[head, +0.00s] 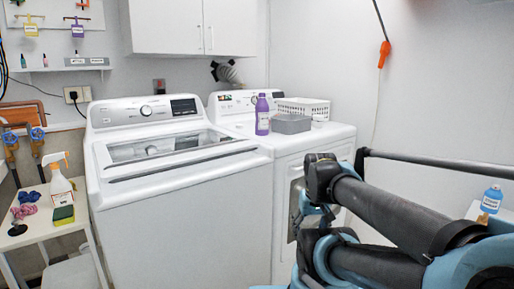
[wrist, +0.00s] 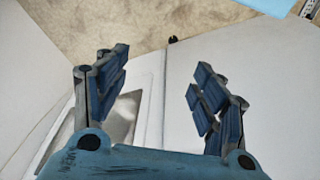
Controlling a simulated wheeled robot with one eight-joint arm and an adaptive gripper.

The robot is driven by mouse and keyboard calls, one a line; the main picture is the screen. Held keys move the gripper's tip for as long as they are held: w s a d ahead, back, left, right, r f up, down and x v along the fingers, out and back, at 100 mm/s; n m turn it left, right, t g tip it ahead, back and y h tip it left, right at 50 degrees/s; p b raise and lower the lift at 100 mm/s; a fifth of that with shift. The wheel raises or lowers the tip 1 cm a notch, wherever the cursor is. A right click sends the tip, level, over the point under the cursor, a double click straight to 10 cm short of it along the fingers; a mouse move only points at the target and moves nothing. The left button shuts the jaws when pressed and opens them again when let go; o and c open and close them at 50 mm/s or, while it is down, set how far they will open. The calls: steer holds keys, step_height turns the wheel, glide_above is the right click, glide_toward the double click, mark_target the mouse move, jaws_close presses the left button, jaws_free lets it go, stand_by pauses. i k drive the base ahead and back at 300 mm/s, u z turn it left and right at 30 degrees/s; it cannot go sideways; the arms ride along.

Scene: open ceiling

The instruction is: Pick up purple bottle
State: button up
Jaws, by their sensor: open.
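The purple bottle (head: 262,115) stands upright on top of the right-hand white machine (head: 330,133), near its left front, beside a grey bin (head: 291,124). My gripper (wrist: 160,65) is open in the wrist view, with nothing between its blue-padded fingers. In the head view my folded arm is in the right foreground, in front of the right-hand machine and lower than the bottle. The fingers are hard to make out there. The bottle does not show in the wrist view.
A white washing machine (head: 180,195) stands to the left. A white basket (head: 305,107) is behind the grey bin. A small table (head: 45,226) at left holds a spray bottle (head: 61,185) and sponge (head: 64,215). A blue bottle (head: 491,199) is at far right.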

mark_target(262, 125)
steer(key=z, duration=1.35)
steer(key=k, duration=1.75)
steer(key=u, duration=1.1)
steer(key=i, duration=1)
steer(key=z, duration=0.05)
